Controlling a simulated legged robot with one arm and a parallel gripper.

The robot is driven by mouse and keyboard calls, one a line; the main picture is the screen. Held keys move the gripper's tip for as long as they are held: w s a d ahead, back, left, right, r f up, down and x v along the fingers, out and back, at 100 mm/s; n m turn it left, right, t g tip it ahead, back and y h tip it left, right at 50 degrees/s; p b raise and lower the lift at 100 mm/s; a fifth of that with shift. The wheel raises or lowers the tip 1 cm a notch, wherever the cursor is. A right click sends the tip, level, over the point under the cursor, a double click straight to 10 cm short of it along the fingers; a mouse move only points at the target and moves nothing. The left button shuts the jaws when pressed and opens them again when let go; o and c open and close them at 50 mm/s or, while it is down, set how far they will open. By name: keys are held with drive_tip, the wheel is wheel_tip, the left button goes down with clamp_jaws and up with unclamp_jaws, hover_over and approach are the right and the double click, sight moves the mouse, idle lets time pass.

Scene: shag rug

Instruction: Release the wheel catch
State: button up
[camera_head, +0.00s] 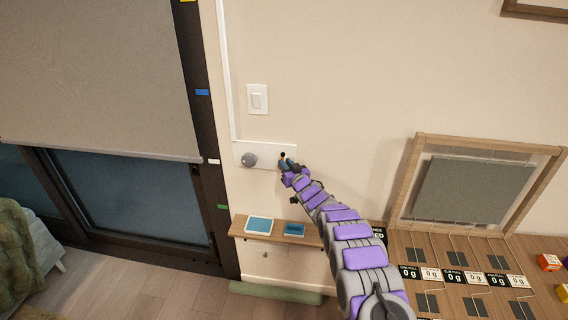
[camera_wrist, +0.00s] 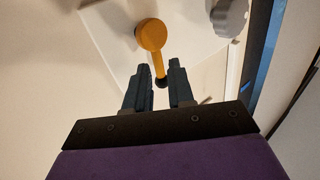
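A white plate (camera_head: 239,150) on the wall bears a grey scalloped wheel (camera_head: 249,160) at its left. At its right, an orange lever, which looks like the wheel catch, is mostly hidden behind my gripper (camera_head: 288,164). In the wrist view the catch (camera_wrist: 151,35) has a round orange hub and a short arm ending in a black tip. The wheel (camera_wrist: 230,17) shows at upper right there. My gripper (camera_wrist: 159,68) is open, with one dark finger on each side of the catch's arm. Narrow gaps show beside the arm; I cannot tell any contact.
A light switch (camera_head: 258,99) is above the plate. A narrow wooden shelf (camera_head: 240,229) below holds two blue-faced devices (camera_head: 259,225). A dark window frame (camera_head: 200,120) is at left. A wooden board with a framed grey panel (camera_head: 473,189) is at right.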

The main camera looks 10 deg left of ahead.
drive_tip(key=shift+x, duration=1.1)
drive_tip(key=shift+w+d, duration=0.1)
clamp_jaws()
